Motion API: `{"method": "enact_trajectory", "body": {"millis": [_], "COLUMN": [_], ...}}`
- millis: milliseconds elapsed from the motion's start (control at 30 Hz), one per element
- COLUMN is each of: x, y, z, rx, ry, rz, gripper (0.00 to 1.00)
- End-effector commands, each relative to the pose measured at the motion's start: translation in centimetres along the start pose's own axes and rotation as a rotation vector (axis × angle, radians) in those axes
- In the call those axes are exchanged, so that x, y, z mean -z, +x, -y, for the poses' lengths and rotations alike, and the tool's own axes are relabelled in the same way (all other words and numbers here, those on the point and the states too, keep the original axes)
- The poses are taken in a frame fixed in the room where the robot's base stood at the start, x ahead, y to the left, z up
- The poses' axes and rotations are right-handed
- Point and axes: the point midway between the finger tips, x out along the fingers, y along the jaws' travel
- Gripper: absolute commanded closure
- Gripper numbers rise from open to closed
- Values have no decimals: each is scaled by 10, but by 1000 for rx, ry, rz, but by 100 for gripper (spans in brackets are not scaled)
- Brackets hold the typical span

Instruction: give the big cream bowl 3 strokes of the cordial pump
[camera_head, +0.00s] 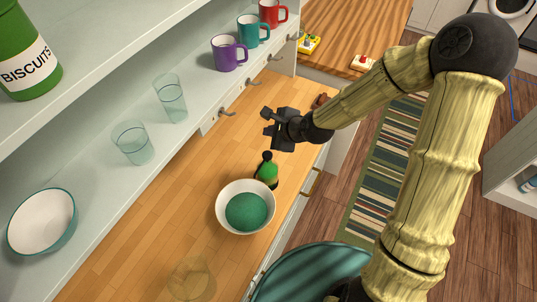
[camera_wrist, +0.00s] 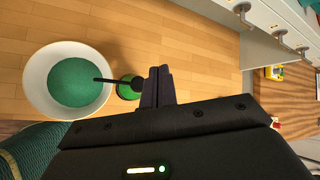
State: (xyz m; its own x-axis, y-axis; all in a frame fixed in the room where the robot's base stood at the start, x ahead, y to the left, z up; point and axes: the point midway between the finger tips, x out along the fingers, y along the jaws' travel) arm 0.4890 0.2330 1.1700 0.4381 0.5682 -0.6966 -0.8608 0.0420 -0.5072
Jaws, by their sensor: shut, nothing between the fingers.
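The big cream bowl (camera_head: 229,189) stands on the wooden counter and holds green liquid. It also shows in the wrist view (camera_wrist: 36,83). The cordial pump (camera_head: 267,174), a green bottle with a black pump head, stands right beside the bowl. In the wrist view the green pump bottle (camera_wrist: 130,87) has its black spout reaching over the bowl's rim. My gripper (camera_head: 267,121) is shut and empty, above the counter beyond the pump in the head view. In the wrist view its fingertips (camera_wrist: 158,70) are together, to the right of the pump.
A shelf at left carries two clear glasses (camera_head: 170,98), a white bowl (camera_head: 41,222) and several mugs (camera_head: 229,53). A clear glass (camera_head: 191,278) stands on the near counter. Hooks (camera_head: 226,112) hang under the shelf edge. The counter left of the bowl is clear.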

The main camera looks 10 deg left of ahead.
Motion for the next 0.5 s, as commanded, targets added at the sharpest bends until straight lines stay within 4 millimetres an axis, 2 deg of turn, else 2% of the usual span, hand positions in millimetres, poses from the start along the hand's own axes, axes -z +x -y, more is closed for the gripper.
{"method": "enact_trajectory", "body": {"millis": [500], "x": [30], "y": [44], "z": [-32], "rx": [-2], "ry": [-2], "rz": [1], "gripper": [100]}}
